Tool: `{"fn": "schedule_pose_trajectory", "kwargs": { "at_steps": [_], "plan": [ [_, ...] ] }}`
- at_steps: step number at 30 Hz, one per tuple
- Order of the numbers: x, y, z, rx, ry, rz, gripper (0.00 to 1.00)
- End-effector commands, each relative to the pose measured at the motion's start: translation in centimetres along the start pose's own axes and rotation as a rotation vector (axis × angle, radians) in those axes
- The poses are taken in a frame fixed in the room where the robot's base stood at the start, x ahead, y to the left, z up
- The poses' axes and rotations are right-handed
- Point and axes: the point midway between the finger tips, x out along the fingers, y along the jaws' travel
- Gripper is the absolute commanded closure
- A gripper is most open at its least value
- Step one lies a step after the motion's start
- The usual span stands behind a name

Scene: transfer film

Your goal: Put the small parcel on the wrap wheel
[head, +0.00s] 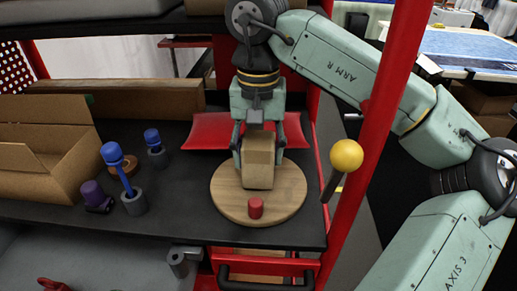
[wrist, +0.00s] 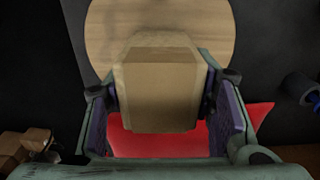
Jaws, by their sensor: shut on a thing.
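The small parcel (head: 258,163) is a brown cardboard box, upright between the fingers of my gripper (head: 258,150). My gripper is shut on it from above. The wrap wheel (head: 228,204) is a round light wooden disc on the black bench. In the head view the parcel is over the back middle part of the wheel; I cannot tell whether its underside touches the wood. In the wrist view the parcel (wrist: 158,85) sits between both finger pads (wrist: 160,112), with the wheel (wrist: 200,22) beyond it.
A red cylinder (head: 256,207) stands at the wheel's front. A red curved tray (head: 196,131) lies behind. Blue-handled and purple tools (head: 118,165) and an open carton (head: 45,160) are at left. A red post (head: 372,150) and a yellow ball knob (head: 346,155) are at right.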

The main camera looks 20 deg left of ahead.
Motion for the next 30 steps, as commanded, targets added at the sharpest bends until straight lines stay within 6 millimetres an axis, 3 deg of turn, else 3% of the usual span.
{"fn": "schedule_pose_trajectory", "kwargs": {
  "at_steps": [11,12,21,30],
  "plan": [
    [0.84,-0.01,0.00,0.000,0.000,0.000,0.87],
    [0.71,-0.01,0.00,0.000,0.001,0.000,0.48],
    [0.72,0.00,0.00,0.000,0.000,0.000,0.28],
    [0.71,0.00,0.00,0.000,0.000,0.000,0.27]
  ]
}}
